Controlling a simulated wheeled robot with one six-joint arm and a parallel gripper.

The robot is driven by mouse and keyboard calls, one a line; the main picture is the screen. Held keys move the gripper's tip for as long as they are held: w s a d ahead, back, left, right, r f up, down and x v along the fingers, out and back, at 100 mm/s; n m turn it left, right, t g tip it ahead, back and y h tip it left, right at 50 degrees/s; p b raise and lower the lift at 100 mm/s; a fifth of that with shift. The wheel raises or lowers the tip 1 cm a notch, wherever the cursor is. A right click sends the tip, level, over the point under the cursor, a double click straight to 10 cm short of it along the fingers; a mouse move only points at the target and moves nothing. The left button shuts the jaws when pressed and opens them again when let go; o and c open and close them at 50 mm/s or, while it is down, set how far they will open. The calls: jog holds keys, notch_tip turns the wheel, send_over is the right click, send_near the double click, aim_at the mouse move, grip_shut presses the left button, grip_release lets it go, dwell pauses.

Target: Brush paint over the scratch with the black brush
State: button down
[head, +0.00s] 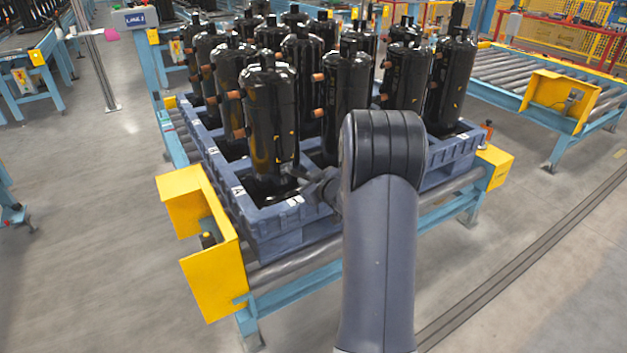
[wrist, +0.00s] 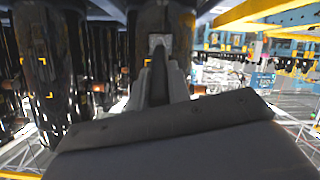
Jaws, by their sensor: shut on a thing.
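Black cylindrical compressors stand upright in several rows. The front-left compressor (head: 270,118) is nearest my gripper (head: 302,183), which is low at its right side, partly hidden by my arm. In the wrist view my gripper (wrist: 158,84) is shut on a dark, narrow thing, taken as the black brush (wrist: 158,76). It points at a dark compressor body (wrist: 160,22) close ahead. A small pale patch (wrist: 158,42) shows just beyond the fingertips; I cannot tell whether it is the scratch or part of the brush. Contact between brush and compressor cannot be told.
The compressors stand in a blue pallet (head: 283,215) on a roller conveyor with yellow corner guards (head: 215,285). Neighbouring compressors stand close together. A second roller conveyor (head: 530,75) is at the right. The grey floor (head: 90,230) at left is clear.

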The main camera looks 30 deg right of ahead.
jog(key=a, duration=0.1)
jog(key=a+r+p, duration=0.1)
jog(key=a, duration=0.1)
jog(key=shift+a, duration=0.15)
dwell(2.5)
jog(key=s, duration=0.6)
jog(key=shift+d, duration=0.2)
jog(key=shift+s, duration=0.15)
